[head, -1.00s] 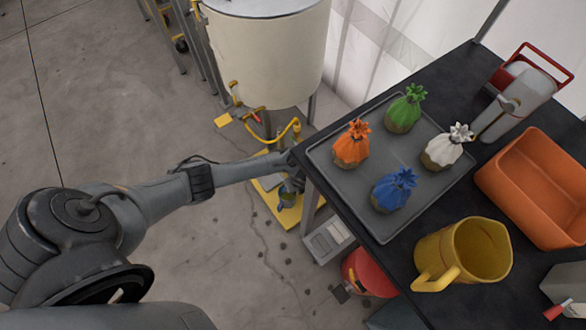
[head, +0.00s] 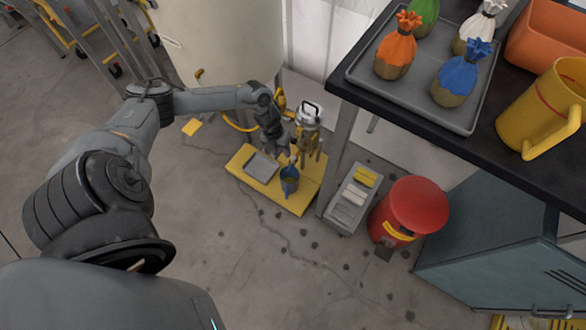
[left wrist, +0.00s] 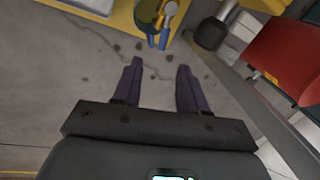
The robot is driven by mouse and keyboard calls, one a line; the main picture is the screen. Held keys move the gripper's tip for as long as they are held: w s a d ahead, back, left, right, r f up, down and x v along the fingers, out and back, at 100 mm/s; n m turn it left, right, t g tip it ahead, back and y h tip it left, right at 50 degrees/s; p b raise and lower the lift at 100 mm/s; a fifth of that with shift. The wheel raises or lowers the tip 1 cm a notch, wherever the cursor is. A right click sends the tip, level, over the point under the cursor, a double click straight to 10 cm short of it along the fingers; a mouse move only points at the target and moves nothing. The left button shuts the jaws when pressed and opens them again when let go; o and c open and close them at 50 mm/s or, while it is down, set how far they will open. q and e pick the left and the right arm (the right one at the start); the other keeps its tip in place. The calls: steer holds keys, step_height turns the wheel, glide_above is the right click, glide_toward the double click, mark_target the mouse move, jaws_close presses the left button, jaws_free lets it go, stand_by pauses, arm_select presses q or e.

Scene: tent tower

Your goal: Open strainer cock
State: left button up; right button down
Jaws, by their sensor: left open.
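A small silver strainer-like vessel (head: 308,115) with a dark handle stands on yellowish legs over the yellow platform (head: 303,200), beside the large cream tank. I cannot clearly make out its cock. A yellow hose (head: 240,125) curves near the tank's base. A blue-handled cup (head: 289,182) sits on the platform; it also shows at the top of the left wrist view (left wrist: 156,20). My left gripper (head: 278,147) points down just left of the vessel. In the left wrist view its fingers (left wrist: 158,88) are apart and empty. My right gripper is not in view.
The black table (head: 400,112) with a grey tray of tied bags (head: 461,80) and a yellow jug (head: 548,110) lies to the right. Below it stand a red bin (head: 415,205) and a grey box (head: 350,200).

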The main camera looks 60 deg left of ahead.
mark_target(289, 167)
arm_select(q)
steer(key=f+b, duration=0.2)
steer(key=f, duration=0.1)
steer(key=w+d+f+b, duration=0.1)
steer(key=f+b, duration=0.1)
steer(key=f, duration=0.2)
steer(key=d+f+b, duration=0.1)
steer(key=f+b, duration=0.1)
steer(key=f, duration=0.1)
steer(key=shift+w+f, duration=0.2)
steer(key=shift+w, duration=0.2)
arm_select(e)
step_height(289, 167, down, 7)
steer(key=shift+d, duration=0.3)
arm_select(q)
steer(key=shift+s, duration=0.15)
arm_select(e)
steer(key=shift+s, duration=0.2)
arm_select(q)
steer(key=shift+c, duration=1.3)
steer(key=c, duration=0.5)
jaws_close()
